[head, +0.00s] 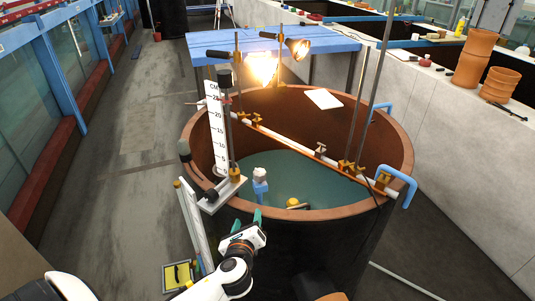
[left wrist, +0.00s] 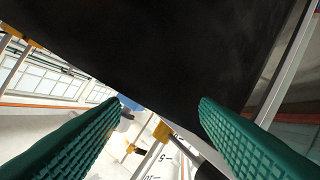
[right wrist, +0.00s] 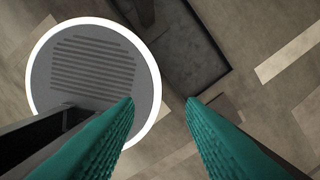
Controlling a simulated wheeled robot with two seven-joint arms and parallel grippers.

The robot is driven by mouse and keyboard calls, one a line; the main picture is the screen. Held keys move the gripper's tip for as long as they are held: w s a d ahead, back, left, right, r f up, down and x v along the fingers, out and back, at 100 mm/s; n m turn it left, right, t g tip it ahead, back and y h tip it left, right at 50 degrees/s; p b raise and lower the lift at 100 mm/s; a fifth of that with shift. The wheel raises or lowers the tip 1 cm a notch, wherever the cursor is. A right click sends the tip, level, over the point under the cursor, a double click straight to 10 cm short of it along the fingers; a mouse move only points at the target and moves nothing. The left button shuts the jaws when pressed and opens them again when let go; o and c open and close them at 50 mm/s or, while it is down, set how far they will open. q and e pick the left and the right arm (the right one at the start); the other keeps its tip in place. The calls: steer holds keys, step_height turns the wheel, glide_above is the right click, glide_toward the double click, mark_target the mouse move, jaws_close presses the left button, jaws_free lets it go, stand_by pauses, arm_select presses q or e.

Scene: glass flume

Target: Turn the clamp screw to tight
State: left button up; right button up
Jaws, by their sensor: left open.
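A tall white scale marked CM (head: 215,125) stands at the left rim of the round brown tank (head: 400,150). At its foot is a pale bracket (head: 222,194) with a brass clamp (head: 235,175) and a dark knob (head: 212,195). I cannot tell for certain which knob is the clamp screw, or how tight it is. My left gripper (head: 242,219) is open, just below and right of the bracket, apart from the knob. In the left wrist view a brass part (left wrist: 162,130) shows beyond the spread green fingers (left wrist: 160,112). My right gripper (right wrist: 160,100) is open and empty over the floor.
A rail (head: 300,150) with several brass clamps and rods crosses the tank. Lit lamps (head: 262,68) hang at the back. A blue table (head: 215,45) stands behind. A yellow-topped box (head: 178,275) is on the floor. The left aisle is clear.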

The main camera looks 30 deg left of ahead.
mark_target(261, 169)
arm_select(q)
steer(key=w+r+m+t, duration=0.3)
steer(key=r+m, duration=0.3)
steer(key=m, duration=0.2)
steer(key=p+x, duration=0.2)
steer(key=x, duration=1)
steer(key=shift+w+a+r, duration=0.15)
steer(key=shift+w+r, duration=0.05)
steer(key=shift+w, duration=0.15)
arm_select(e)
steer(key=r, duration=0.2)
steer(key=shift+s+r, duration=0.4)
arm_select(q)
steer(key=shift+c, duration=0.5)
steer(key=c, duration=0.9)
arm_select(e)
steer(key=shift+a, duration=0.1)
